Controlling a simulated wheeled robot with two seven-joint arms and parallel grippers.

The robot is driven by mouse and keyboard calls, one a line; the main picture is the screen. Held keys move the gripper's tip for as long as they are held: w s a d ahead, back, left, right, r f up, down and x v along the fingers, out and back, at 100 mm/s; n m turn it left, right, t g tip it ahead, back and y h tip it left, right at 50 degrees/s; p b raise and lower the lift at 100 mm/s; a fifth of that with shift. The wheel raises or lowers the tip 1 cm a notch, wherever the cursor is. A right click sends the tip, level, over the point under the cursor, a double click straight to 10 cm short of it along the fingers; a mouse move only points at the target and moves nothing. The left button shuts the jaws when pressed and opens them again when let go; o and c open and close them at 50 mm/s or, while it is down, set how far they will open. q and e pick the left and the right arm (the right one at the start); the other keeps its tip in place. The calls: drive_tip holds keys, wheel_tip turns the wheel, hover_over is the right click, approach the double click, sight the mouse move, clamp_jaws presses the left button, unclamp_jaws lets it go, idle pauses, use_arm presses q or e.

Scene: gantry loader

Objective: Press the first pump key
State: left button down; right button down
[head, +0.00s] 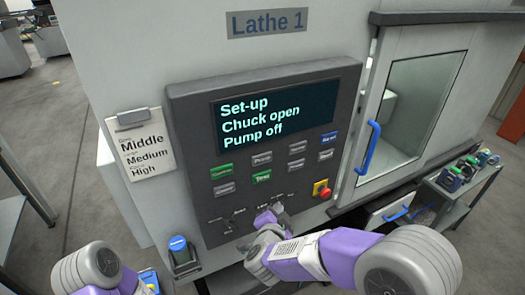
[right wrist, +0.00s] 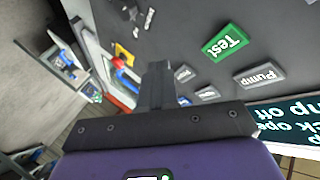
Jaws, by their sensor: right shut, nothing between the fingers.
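The grey key labelled Pump (head: 262,158) sits in the upper key row of the dark control panel (head: 190,130), just above the green Test key (head: 261,177). In the right wrist view the Pump key (right wrist: 259,75) lies to the right of my shut fingers, below the Test key (right wrist: 225,42). My right gripper (head: 272,213) is shut and empty, in front of the panel's lower part, below the Test key. The same gripper (right wrist: 157,75) is apart from the Pump key. The display (head: 275,115) reads "Set-up, Chuck open, Pump off". My left gripper is out of view.
Other keys surround Pump, including a blue one (head: 329,138). A red stop button (head: 321,188) sits at the panel's lower right. A note card (head: 143,155) hangs on the left. A door with a blue handle (head: 368,148) stands right. A bench (head: 470,180) holds several parts.

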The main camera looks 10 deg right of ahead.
wheel_tip(320, 180, up, 11)
drive_tip(key=s+m+h+p, duration=0.2)
drive_tip(key=m, duration=0.2)
drive_tip(key=shift+s+d+r+h, duration=0.15)
drive_tip(key=shift+s+d+h, duration=0.15)
drive_tip(key=shift+s, duration=0.1)
drive_tip(key=p, duration=0.1)
approach(271, 159)
drive_tip(key=shift+d+x, duration=0.15)
drive_tip(key=shift+x, duration=0.9)
drive_tip(key=shift+d+x, duration=0.15)
drive_tip(key=shift+x, duration=0.9)
drive_tip(key=shift+s, duration=0.2)
drive_tip(key=shift+w+p, duration=0.15)
drive_tip(key=shift+p, duration=0.15)
drive_tip(key=shift+w+a, duration=0.15)
drive_tip(key=shift+w, duration=0.1)
